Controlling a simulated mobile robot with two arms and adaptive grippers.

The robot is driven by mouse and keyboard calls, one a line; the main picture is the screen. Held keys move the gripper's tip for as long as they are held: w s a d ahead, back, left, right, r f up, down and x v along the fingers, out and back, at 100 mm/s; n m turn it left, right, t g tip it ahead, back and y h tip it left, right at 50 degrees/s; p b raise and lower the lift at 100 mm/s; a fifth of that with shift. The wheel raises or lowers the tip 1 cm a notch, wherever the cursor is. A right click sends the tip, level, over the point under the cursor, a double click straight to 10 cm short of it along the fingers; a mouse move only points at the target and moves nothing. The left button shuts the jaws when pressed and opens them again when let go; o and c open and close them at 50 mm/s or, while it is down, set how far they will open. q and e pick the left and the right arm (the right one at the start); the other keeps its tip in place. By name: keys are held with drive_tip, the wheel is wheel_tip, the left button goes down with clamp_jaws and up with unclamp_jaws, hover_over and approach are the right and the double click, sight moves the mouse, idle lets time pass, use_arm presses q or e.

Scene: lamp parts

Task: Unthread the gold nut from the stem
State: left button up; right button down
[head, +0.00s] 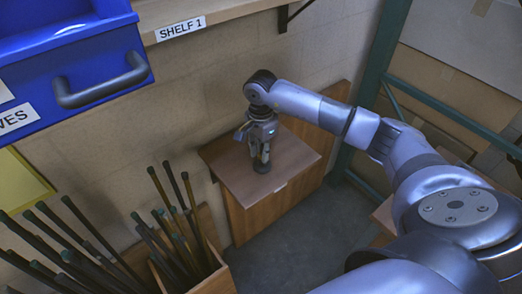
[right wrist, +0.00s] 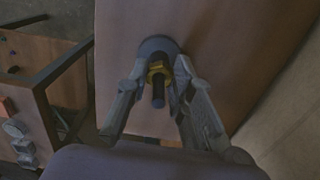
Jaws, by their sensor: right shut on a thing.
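The gold nut (right wrist: 152,70) sits around a dark upright stem (right wrist: 158,96) in the right wrist view. Below the nut is a round grey base (right wrist: 158,45) standing on a wooden surface. My right gripper (right wrist: 160,66) has one fingertip on each side of the nut and is shut on it. In the head view my right gripper (head: 261,158) points down over the small wooden stand, with the dark base (head: 261,167) just beneath its fingertips. The nut and stem are hidden or too small to tell there. My left gripper is not in view.
The wooden stand (head: 225,168) has bare top around the base and is close to the wall. A box of dark rods (head: 217,279) stands at lower left. A blue bin (head: 60,50) and a shelf (head: 215,10) are above. A green metal frame (head: 372,75) rises at right.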

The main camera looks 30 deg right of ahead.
drive_tip(key=shift+f+n+b, duration=0.1)
drive_tip(key=shift+n+b, duration=0.5)
drive_tip(key=shift+b, duration=0.05)
drive_tip(key=shift+d+n+b, duration=0.1)
drive_tip(key=shift+n+b, duration=1.55)
drive_tip(key=shift+n, duration=0.55)
drive_tip(key=shift+s+n+b, duration=0.1)
drive_tip(key=shift+n+b, duration=0.3)
drive_tip(key=shift+n, duration=0.3)
drive_tip(key=shift+r, duration=0.2)
